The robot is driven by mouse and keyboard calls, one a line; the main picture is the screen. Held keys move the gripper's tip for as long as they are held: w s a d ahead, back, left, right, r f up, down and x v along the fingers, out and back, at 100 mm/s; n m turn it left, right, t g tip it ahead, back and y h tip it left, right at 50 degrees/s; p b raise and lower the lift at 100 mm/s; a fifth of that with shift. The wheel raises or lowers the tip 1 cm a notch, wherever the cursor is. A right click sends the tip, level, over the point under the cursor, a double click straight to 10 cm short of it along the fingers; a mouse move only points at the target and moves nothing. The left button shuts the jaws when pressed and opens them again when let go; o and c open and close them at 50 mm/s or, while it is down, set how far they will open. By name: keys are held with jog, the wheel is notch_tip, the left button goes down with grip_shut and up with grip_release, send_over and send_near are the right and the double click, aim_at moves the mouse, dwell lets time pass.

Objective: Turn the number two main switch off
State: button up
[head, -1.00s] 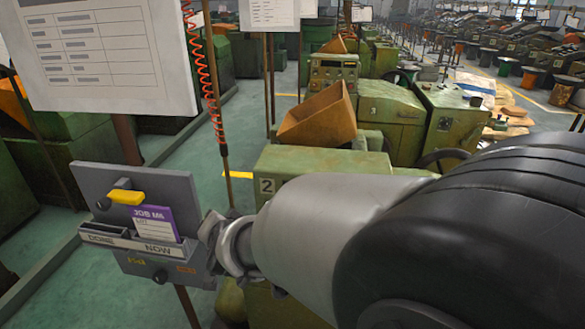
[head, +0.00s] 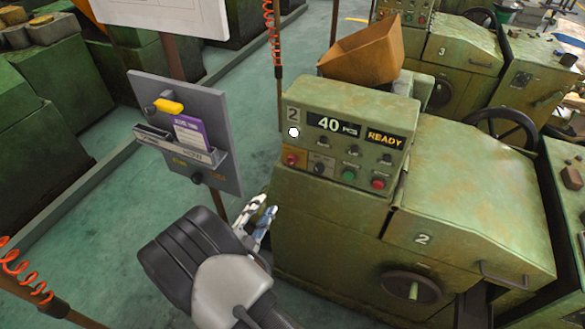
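The number 2 machine's control panel (head: 350,135) faces me in the head view, with a lit display reading 40 PCS and READY. Its lower row holds a red control (head: 291,159) at the left, a dark rotary switch (head: 319,167) on a light plate, a green button (head: 348,175) and a red button (head: 378,183). Labels there are too small to read, so I cannot tell which is the main switch. My gripper (head: 268,205) is below and left of the panel, apart from it. Its fingertips look slightly apart, with nothing between them.
A grey card holder (head: 215,115) with a yellow piece (head: 168,106) and a purple card (head: 191,136) stands left of the panel. A white round spot (head: 293,132) shows under the panel's 2. An orange hopper (head: 365,52) stands behind. Green floor is free at left.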

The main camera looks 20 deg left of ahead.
aim_at(289, 164)
jog(key=w, duration=0.5)
jog(key=w+d, duration=0.1)
jog(key=w, duration=1)
jog(key=shift+w+d, duration=0.15)
jog(key=shift+w, duration=0.05)
jog(key=shift+c, duration=0.3)
grip_shut()
